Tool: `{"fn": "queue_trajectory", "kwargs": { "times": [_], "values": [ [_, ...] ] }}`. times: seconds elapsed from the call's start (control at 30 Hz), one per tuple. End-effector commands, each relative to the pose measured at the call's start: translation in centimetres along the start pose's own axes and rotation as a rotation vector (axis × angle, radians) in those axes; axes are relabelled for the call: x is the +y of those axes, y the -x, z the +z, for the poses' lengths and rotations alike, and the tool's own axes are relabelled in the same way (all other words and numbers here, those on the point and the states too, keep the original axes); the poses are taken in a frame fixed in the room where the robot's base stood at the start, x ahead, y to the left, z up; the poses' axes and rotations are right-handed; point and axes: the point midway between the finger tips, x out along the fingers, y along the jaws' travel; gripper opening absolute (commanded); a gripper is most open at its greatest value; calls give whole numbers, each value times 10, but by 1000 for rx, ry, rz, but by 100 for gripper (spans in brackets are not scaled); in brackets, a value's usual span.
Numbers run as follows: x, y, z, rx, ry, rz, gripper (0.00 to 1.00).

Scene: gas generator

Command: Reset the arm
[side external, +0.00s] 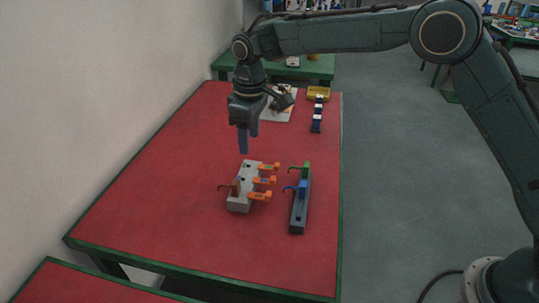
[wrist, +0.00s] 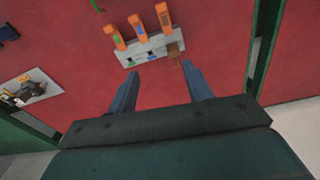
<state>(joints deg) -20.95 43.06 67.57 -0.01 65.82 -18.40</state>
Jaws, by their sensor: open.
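My gripper (side external: 248,137) hangs from my arm above the red table (side external: 145,190), pointing down. In the wrist view its two blue fingers (wrist: 163,82) are spread apart with nothing between them. A light grey block (side external: 240,203) with orange pieces (side external: 263,180) and a brown piece (side external: 235,188) stands on the table, below and nearer the camera than the fingertips. In the wrist view the grey block (wrist: 150,50) lies just beyond the fingers, apart from them.
A dark grey block (side external: 298,215) with a green piece (side external: 306,167) and a blue piece (side external: 302,187) stands to the right. Farther back are a white plate (side external: 272,115), a dark upright strip (side external: 317,115) and a yellow container (side external: 318,92). A wall borders the left. The table's left part is clear.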

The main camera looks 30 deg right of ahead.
Motion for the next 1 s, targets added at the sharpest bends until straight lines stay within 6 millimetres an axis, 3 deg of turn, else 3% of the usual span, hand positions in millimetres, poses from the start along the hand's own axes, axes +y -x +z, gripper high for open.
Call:
{"fn": "queue_trajectory", "kwargs": {
  "times": [0.1, 0.5, 1.0],
  "values": [
    [8, 32, 21, 27, -44, 11, 50],
    [18, 111, 99, 109, -183, 43, 50],
    [6, 170, 214, 211, -354, 86, 50]
  ]
}}
